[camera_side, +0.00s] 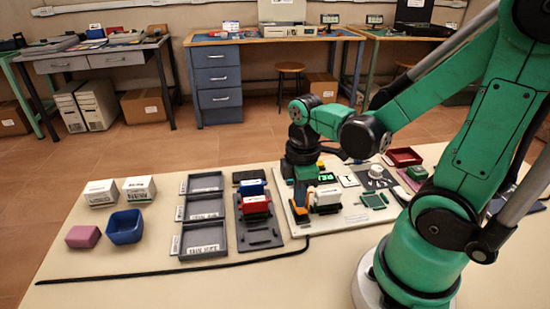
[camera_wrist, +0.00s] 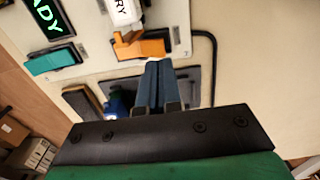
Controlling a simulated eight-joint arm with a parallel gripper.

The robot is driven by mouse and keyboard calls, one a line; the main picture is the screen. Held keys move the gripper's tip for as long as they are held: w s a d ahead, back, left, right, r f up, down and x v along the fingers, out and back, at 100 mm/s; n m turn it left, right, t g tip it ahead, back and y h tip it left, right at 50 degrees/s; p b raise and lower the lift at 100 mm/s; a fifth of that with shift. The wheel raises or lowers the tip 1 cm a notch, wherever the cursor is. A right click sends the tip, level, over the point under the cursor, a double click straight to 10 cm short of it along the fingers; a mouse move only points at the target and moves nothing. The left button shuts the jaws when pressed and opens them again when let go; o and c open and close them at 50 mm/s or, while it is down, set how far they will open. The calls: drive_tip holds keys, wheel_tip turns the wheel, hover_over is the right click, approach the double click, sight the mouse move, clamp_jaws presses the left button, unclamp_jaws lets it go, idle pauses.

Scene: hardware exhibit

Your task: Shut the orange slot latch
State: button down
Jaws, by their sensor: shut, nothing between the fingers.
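The orange slot latch (camera_wrist: 140,47) lies at the edge of a white panel, against the end of a white block with black lettering (camera_wrist: 122,12). In the side view the orange latch (camera_side: 299,214) is low on the left part of the panel, partly hidden by my gripper. My gripper (camera_wrist: 153,68) has its two blue fingers together, with nothing between them. Their tips are just beside the latch's edge in the wrist view; I cannot tell whether they touch it. In the side view my gripper (camera_side: 303,196) points down over the latch.
The white panel (camera_side: 352,222) also carries a green-lit display (camera_wrist: 48,16) and a teal latch (camera_wrist: 53,60). Left of it stand a dark rack with red (camera_side: 256,206) and blue blocks, and grey trays (camera_side: 205,208). A black cable (camera_wrist: 213,60) runs beside the panel.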

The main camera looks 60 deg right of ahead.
sight(299, 212)
wheel_tip(299, 212, up, 7)
idle(0.8)
drive_tip(key=w+a+r+m+t, duration=0.1)
drive_tip(key=w+a+m+t, duration=0.3)
drive_tip(key=m+t, duration=0.3)
drive_tip(key=shift+w+a+r+m, duration=0.25)
drive_tip(key=shift+w+a+m, duration=0.15)
drive_tip(key=shift+m, duration=0.6)
drive_tip(key=shift+s, duration=0.1)
